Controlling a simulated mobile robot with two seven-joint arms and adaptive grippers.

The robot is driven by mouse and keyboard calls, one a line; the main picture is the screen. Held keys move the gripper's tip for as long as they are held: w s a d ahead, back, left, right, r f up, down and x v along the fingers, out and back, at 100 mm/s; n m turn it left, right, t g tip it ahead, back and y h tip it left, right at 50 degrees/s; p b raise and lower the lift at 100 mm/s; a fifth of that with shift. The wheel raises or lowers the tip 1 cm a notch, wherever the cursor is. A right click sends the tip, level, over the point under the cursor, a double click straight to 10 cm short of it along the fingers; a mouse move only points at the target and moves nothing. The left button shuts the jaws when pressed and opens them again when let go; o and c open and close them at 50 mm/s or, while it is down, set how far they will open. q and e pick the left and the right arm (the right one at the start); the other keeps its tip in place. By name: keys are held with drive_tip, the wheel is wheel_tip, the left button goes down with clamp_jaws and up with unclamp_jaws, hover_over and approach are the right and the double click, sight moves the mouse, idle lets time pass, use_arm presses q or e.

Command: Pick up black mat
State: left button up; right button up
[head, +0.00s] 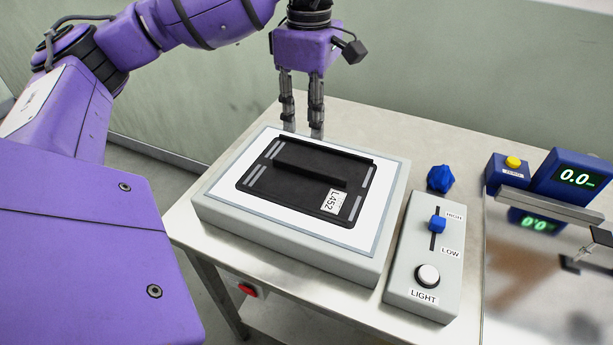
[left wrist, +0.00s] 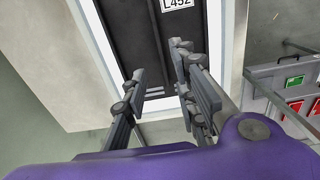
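The black mat (head: 300,198) lies flat on the white top of a grey box (head: 228,194). It has a raised bar along its middle, pale stripes and a white label reading L452. In the left wrist view the mat (left wrist: 132,22) shows only in part. My left gripper (head: 302,130) points down at the far edge of the box, beyond the mat, with nothing between its fingers. In the left wrist view its fingers (left wrist: 160,62) stand apart, with the mat beyond their tips. I cannot tell whether they touch the box. My right gripper is not in view.
A grey control box (head: 425,262) with a blue slider and a white button stands right of the mat. A blue faceted lump (head: 440,178) lies behind it. Bare table lies behind the lump.

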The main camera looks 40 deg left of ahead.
use_arm(q)
drive_tip(key=shift+o, duration=0.5)
drive_tip(key=p, duration=0.3)
hover_over(309, 168)
drive_tip(key=f, duration=0.6)
drive_tip(key=shift+s+a+f, duration=0.1)
drive_tip(key=shift+a+f, duration=0.3)
drive_tip(key=f, duration=0.3)
drive_tip(key=f+p, duration=0.1)
drive_tip(key=shift+d+f, duration=0.2)
drive_tip(key=shift+d, duration=0.15)
drive_tip(key=shift+f, duration=0.35)
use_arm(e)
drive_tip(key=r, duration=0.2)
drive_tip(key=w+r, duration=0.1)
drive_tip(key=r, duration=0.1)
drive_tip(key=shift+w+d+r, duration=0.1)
use_arm(q)
drive_tip(key=shift+c, duration=0.3)
drive_tip(key=c, duration=0.5)
clamp_jaws()
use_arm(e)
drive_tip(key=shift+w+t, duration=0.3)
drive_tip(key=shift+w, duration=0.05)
